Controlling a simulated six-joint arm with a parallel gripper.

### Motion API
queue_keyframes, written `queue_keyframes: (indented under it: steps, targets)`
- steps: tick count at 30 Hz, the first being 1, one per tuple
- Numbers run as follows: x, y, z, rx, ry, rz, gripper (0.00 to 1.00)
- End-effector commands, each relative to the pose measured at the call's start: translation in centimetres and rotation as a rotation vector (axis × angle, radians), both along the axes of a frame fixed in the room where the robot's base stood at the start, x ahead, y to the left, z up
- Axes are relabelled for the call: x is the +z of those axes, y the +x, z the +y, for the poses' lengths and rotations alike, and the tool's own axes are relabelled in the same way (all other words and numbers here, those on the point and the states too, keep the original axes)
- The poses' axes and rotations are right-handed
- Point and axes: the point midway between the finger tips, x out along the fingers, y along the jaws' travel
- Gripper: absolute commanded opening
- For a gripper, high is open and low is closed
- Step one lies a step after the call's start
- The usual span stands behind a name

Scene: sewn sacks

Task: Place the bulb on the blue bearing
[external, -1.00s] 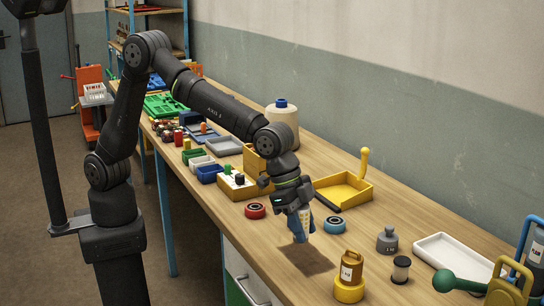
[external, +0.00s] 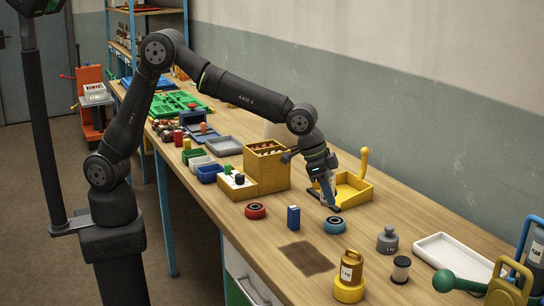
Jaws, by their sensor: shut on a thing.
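The blue bearing (external: 335,226) lies flat on the workbench (external: 385,206), in front of a yellow tray. My gripper (external: 331,203) points down just above and slightly left of the blue bearing, apart from it as far as I can tell. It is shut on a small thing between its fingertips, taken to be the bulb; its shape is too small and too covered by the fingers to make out.
A blue block (external: 293,217) stands left of the bearing, and a red bearing (external: 255,210) lies further left. The yellow tray (external: 366,197) with an upright handle is close behind. A grey weight (external: 387,240) and yellow-based canister (external: 349,290) stand to the right and front. A brown patch (external: 307,258) is clear.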

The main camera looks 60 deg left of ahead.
Motion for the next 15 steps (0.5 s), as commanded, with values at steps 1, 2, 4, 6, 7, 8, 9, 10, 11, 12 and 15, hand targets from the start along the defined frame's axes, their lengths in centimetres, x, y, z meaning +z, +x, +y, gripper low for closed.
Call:
queue_keyframes:
  steps: [1, 2, 4, 6, 7, 8, 9, 10, 11, 12, 15]
  targets:
    - [-0.8, 1.2, 0.6, 0.004, 0.001, 0.002, 0.11]
    - [-1.2, 1.7, 0.8, 0.004, 0.001, 0.002, 0.11]
    - [-1.9, 2.9, 1.3, 0.002, 0.000, 0.000, 0.11]
    - [-2.5, 3.7, 1.5, 0.002, 0.000, 0.001, 0.11]
    - [-2.6, 4.0, 1.7, 0.001, 0.000, 0.000, 0.11]
    - [-2.7, 4.2, 1.8, 0.001, 0.000, 0.000, 0.11]
    - [-2.8, 4.4, 1.8, 0.001, 0.000, 0.000, 0.11]
    - [-2.9, 4.5, 1.9, 0.001, 0.000, 0.000, 0.11]
    - [-3.1, 4.5, 1.9, 0.000, -0.001, 0.001, 0.11]
    - [-3.3, 4.5, 1.9, 0.000, -0.001, 0.001, 0.11]
    - [-4.5, 4.5, 1.9, 0.000, 0.001, 0.002, 0.11]
